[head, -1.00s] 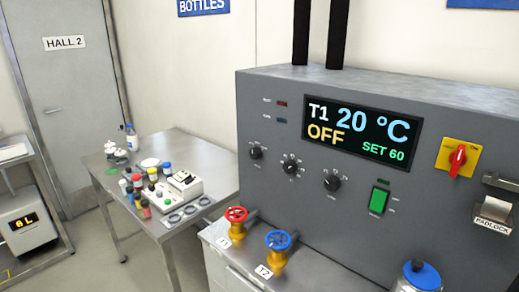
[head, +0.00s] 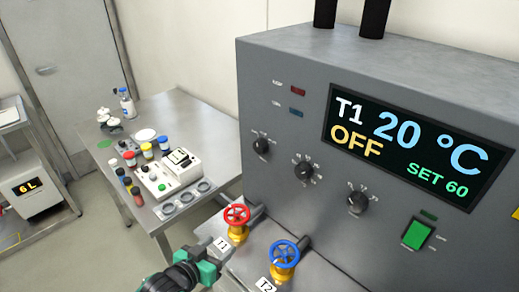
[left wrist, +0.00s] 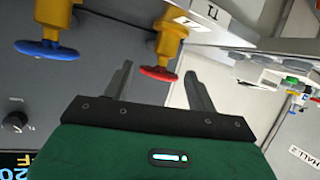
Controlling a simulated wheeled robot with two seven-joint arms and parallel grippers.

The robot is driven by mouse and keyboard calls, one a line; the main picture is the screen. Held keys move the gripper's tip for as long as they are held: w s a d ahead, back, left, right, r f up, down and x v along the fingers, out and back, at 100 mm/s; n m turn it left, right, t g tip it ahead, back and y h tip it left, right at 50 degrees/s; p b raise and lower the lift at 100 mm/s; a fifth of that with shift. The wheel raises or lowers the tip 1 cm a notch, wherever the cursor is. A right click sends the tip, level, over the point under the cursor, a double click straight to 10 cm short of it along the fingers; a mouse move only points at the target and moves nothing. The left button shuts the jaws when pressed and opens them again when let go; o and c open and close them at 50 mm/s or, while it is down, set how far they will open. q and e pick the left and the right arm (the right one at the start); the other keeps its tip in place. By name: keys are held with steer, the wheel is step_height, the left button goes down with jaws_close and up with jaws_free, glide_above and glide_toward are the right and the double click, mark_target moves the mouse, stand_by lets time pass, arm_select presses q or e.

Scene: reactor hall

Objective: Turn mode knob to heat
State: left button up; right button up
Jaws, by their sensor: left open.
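The grey control panel (head: 300,215) carries three black knobs: a left one (head: 261,146), a middle one (head: 303,171) and a right one (head: 357,202). Their labels are too small to read, so I cannot tell which is the mode knob. The display (head: 405,145) reads T1 20 °C, OFF, SET 60. My left gripper (left wrist: 159,72) is open and empty in the left wrist view, with the red valve wheel beyond its fingers. In the head view its green and black body is at the bottom, below and left of the knobs, apart from them. My right gripper is not in view.
A red valve wheel (head: 236,215) and a blue one (head: 285,254) stick out in front of the panel below the knobs. A green switch (head: 416,235) is right of the knobs. A steel table (head: 190,110) with bottles and a device stands left.

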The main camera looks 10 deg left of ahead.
arm_select(q)
steer(key=w+r, duration=0.1)
steer(key=w+r+t+h, duration=0.1)
steer(key=shift+w+d+r, duration=0.15)
steer(key=shift+w+d, duration=0.05)
steer(key=shift+w, duration=0.1)
steer(key=m+t+h, duration=0.2)
steer(key=t+h, duration=0.3)
steer(key=h, duration=0.2)
glide_toward(257, 149)
steer(key=p+x, duration=0.5)
steer(key=x, duration=0.2)
steer(key=shift+w+d+r+p, duration=0.1)
steer(key=shift+r+p, duration=0.1)
steer(key=shift+p, duration=0.1)
steer(key=shift+w+d, duration=0.25)
steer(key=shift+w, duration=0.15)
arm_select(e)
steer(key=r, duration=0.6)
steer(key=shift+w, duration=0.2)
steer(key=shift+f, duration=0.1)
arm_select(q)
steer(key=c, duration=1)
